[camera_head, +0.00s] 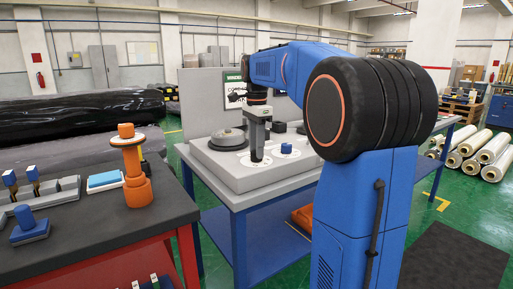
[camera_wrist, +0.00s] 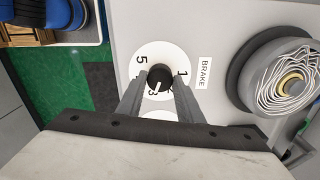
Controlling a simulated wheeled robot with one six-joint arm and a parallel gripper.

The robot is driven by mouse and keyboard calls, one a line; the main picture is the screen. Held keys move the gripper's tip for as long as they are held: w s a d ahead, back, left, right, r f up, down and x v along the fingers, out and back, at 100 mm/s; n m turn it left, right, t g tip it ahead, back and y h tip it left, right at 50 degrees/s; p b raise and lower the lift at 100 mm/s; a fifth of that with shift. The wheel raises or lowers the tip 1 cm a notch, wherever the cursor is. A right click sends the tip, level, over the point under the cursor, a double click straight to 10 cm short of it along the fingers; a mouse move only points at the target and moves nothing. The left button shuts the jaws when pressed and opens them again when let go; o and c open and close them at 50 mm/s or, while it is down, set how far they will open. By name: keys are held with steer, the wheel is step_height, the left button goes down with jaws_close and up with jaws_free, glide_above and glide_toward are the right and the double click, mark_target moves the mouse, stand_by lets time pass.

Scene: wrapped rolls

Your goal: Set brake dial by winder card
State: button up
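The brake dial is a black knob (camera_wrist: 158,78) on a white disc (camera_wrist: 148,53) marked 5, 3 and 1, beside a BRAKE label (camera_wrist: 203,73). Its white pointer mark is near the 3. My gripper (camera_wrist: 159,86) has one finger on each side of the knob, with small gaps showing. In the head view my gripper (camera_head: 257,157) points down at the dial's white disc (camera_head: 245,162) and hides the knob. The winder card (camera_head: 236,94) is on the upright grey panel behind; my arm covers part of it and its writing is too small to read.
A wound spool (camera_wrist: 287,82) stands right of the dial in the wrist view. A blue knob (camera_head: 286,148) sits right of my gripper in the head view. The dark-topped bench (camera_head: 95,235) at left holds an orange stand (camera_head: 133,170) and a blue-handled block (camera_head: 28,226).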

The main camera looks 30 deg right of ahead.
steer(key=c, duration=0.4)
steer(key=shift+c, duration=0.2)
steer(key=shift+n, duration=0.4)
steer(key=n, duration=0.4)
steer(key=shift+n, duration=0.4)
steer(key=n, duration=1)
steer(key=shift+n, duration=0.4)
steer(key=n, duration=0.5)
steer(key=shift+n, duration=0.3)
